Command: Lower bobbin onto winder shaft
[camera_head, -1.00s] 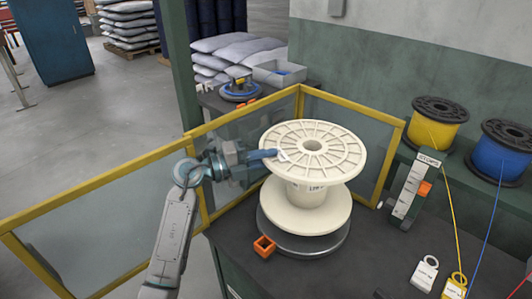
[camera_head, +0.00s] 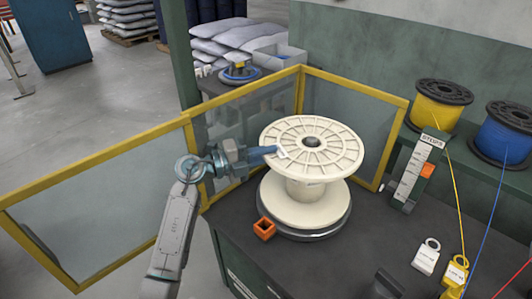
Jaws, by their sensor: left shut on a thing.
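The cream bobbin (camera_head: 313,187) stands upright over the dark round winder plate (camera_head: 305,236) on the bench. Its lower flange lies close over the plate, with the plate's rim showing along the front. A dark shaft tip (camera_head: 312,142) shows in the bobbin's centre hole. My left gripper (camera_head: 279,152) reaches in from the left and is shut on the bobbin at the left edge of its top flange. The rest of the shaft is hidden inside the bobbin. My right gripper is not in view.
A yellow-framed clear guard (camera_head: 390,146) stands behind and left of the bobbin. An orange square block (camera_head: 264,229) sits at the plate's front left.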

